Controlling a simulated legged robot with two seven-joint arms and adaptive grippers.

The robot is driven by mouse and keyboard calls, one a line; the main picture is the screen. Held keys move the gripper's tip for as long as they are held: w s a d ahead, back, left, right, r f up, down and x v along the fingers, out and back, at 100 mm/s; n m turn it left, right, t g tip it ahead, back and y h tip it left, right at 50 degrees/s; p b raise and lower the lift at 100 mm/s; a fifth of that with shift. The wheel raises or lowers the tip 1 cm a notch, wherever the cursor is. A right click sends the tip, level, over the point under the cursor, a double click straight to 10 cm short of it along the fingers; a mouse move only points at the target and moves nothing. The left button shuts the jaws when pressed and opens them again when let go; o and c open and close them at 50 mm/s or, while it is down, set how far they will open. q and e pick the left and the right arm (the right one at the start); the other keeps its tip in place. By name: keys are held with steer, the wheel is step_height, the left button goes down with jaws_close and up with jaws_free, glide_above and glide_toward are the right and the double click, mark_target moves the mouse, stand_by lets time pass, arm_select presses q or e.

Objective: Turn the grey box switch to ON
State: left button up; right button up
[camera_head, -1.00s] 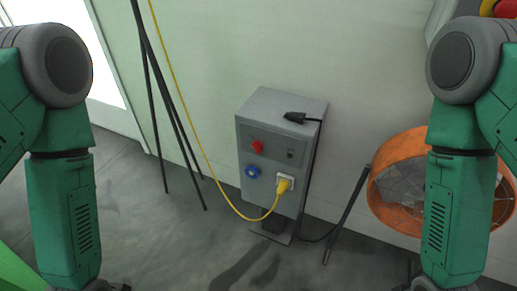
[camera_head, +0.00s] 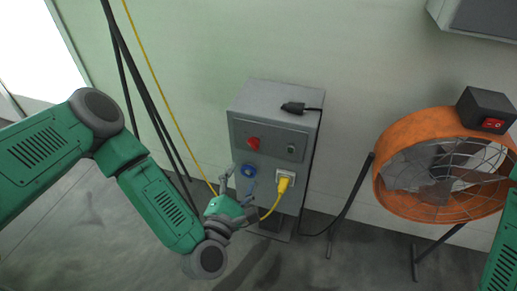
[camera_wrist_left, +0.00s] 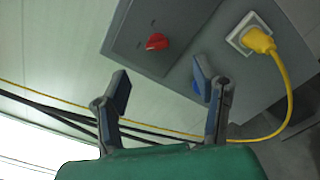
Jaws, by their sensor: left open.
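The grey box (camera_head: 275,98) stands upright by the wall in the head view. Its red rotary switch (camera_head: 253,143) is on the upper front panel, and the knob (camera_wrist_left: 156,41) also shows in the left wrist view. Its position marks are too small to read. My left gripper (camera_head: 239,178) is open, in front of the box's lower left front and below the switch. In the left wrist view its two fingers (camera_wrist_left: 161,82) are spread apart with nothing between them, and the knob appears beyond them. My right gripper is out of view.
A blue socket (camera_head: 248,170) and a yellow plug (camera_head: 283,184) with its cable are below the switch. A black plug (camera_head: 293,107) lies on the box top. An orange fan (camera_head: 400,190) with a red-switched black box (camera_head: 487,109) stands to the right.

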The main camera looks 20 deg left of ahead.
mark_target(253, 147)
arm_select(q)
steer(key=w+b, duration=0.2)
steer(key=w, duration=0.9)
steer(key=shift+w+a, duration=0.1)
steer(key=shift+a+f, duration=0.1)
steer(key=shift+a, duration=0.15)
steer(key=shift+c, duration=1.2)
steer(key=shift+a+f, duration=0.1)
steer(key=shift+a, duration=0.25)
steer(key=c, duration=0.9)
steer(key=shift+d, duration=0.1)
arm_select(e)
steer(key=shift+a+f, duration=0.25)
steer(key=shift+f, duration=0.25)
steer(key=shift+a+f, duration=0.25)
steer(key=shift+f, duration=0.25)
